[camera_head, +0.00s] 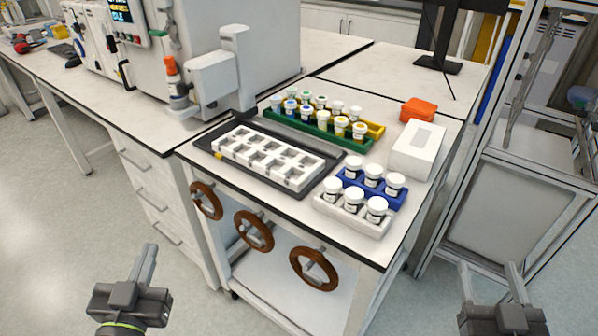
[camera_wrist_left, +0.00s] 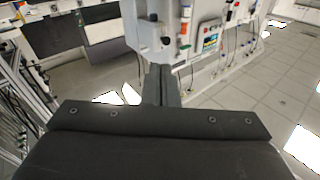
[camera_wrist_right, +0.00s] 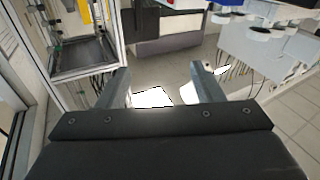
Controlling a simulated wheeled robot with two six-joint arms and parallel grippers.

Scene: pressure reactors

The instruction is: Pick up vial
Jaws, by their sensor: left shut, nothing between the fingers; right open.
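Several white-capped vials stand upright in racks on the bench. A white rack (camera_head: 350,222) near the front right edge holds three, such as the front vial (camera_head: 353,200). A blue rack (camera_head: 402,201) just behind it holds three more, such as one vial (camera_head: 373,173). Green and yellow racks (camera_head: 309,130) further back hold several vials with coloured labels or caps. My left gripper (camera_head: 148,262) is shut and empty, low in front of the bench at left. My right gripper (camera_head: 490,278) is open and empty, low at the right, apart from the bench and vials.
A white tray with square wells (camera_head: 268,158) lies in a dark holder at the bench's left. A white box (camera_head: 417,150) and orange item (camera_head: 417,110) stand at the back right. Brown handwheels (camera_head: 314,268) stick out below the front edge. A metal frame (camera_head: 520,150) stands at right.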

